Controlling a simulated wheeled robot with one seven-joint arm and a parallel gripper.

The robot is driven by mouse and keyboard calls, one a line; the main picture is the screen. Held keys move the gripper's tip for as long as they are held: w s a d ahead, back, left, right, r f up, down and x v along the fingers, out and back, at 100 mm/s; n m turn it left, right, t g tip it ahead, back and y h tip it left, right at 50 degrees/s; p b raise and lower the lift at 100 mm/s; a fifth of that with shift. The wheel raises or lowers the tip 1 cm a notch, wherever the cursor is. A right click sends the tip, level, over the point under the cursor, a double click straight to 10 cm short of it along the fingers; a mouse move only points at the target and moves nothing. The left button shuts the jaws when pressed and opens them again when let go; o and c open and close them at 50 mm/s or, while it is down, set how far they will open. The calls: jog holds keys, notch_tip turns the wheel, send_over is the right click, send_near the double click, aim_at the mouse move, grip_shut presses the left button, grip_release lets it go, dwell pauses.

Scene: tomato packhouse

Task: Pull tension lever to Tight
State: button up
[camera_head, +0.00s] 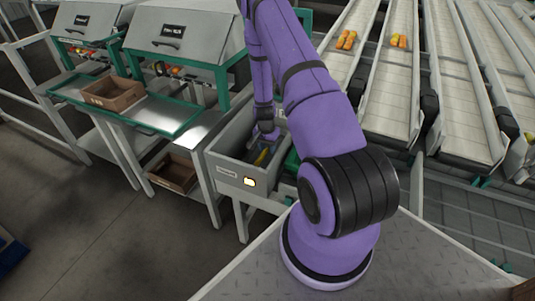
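My purple arm reaches away from my base, and its far end comes down at a grey metal box (225,173) between the tables and the conveyors. My gripper (264,140) is small, dark and partly lost against the box, so its fingers cannot be made out. A yellow part (262,157) shows just below the gripper inside the open top of the box; I cannot tell whether they touch. It may be the tension lever, but neither its setting nor a "Tight" mark can be read.
Two hooded stations stand at the left, with a green-edged tray (168,124) and a brown crate (112,96). Another brown crate (173,172) sits on the lower shelf. Conveyor lanes (395,85) with orange items fill the right.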

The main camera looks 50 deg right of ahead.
notch_tip(320, 180, up, 6)
jog(key=shift+w+a+r, duration=0.15)
jog(key=shift+w, duration=0.15)
dwell(0.5)
jog(key=a+r+n+t, duration=0.25)
jog(key=a+r, duration=0.55)
jog(key=r, duration=0.9)
jog(key=a+r+n+t, duration=0.1)
jog(key=a+r+n, duration=0.45)
jog(key=r, duration=1.15)
jog(key=s+a+r+n+t, duration=0.1)
jog(key=s+a+r+n, duration=0.1)
jog(key=s+a+r, duration=0.8)
jog(key=s+a+r+n, duration=0.2)
jog(key=s, duration=0.5)
jog(key=s+a+r+n+t, duration=0.1)
jog(key=s+a+r+n, duration=0.1)
jog(key=s, duration=0.5)
jog(key=shift+s+r, duration=0.25)
jog(key=shift+r, duration=0.3)
